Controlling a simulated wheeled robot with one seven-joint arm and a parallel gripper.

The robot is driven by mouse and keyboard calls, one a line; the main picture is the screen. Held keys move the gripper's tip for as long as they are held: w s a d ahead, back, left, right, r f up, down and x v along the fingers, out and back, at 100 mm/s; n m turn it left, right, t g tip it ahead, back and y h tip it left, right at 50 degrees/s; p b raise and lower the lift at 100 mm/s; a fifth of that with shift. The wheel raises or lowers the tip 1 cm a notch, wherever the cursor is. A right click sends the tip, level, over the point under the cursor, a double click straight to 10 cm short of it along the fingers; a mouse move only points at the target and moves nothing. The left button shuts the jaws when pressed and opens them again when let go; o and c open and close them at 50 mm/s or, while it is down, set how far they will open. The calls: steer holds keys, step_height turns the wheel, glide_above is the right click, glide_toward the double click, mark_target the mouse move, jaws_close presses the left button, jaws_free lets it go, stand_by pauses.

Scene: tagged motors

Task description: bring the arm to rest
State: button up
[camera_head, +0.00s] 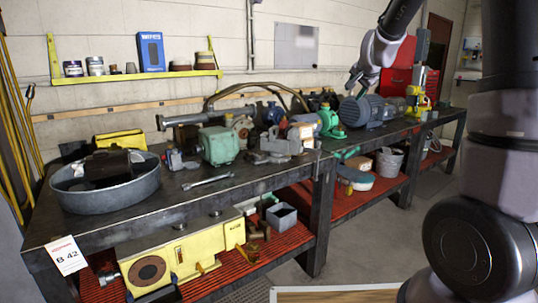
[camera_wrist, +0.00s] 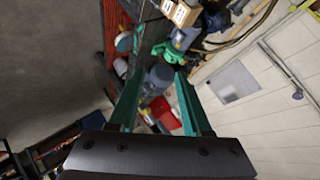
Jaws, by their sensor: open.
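My gripper (camera_head: 355,84) hangs from my arm in the upper right part of the head view, in front of the white wall and over or near the far part of the workbench. In the wrist view its two green fingers (camera_wrist: 159,78) stand apart with nothing between them. It is open and empty. A blue-grey motor (camera_head: 363,111) shows just below the gripper in the head view. I cannot tell the exact gap, but no contact shows. My arm bends at the upper right, and its dark links fill the right side of the head view.
A long dark workbench (camera_head: 268,178) carries a metal basin (camera_head: 85,195), a green motor (camera_head: 218,145), a wrench (camera_head: 207,181) and several other machines. A red tool chest (camera_head: 397,70) stands behind. A yellow wall shelf (camera_head: 137,76) is at upper left.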

steer(key=s+a+r+n+g+y, duration=0.1)
steer(key=s+a+r+n, duration=0.15)
steer(key=s, duration=0.65)
steer(key=s+a+r+n+g+y, duration=0.1)
steer(key=s+r+y, duration=0.15)
steer(key=s, duration=0.65)
steer(key=s+f+n+g+h, duration=0.1)
steer(key=s+f+n+g, duration=0.1)
steer(key=s, duration=1.7)
steer(key=shift+a+f+n, duration=0.4)
steer(key=shift+a+n, duration=0.05)
steer(key=shift+s, duration=0.1)
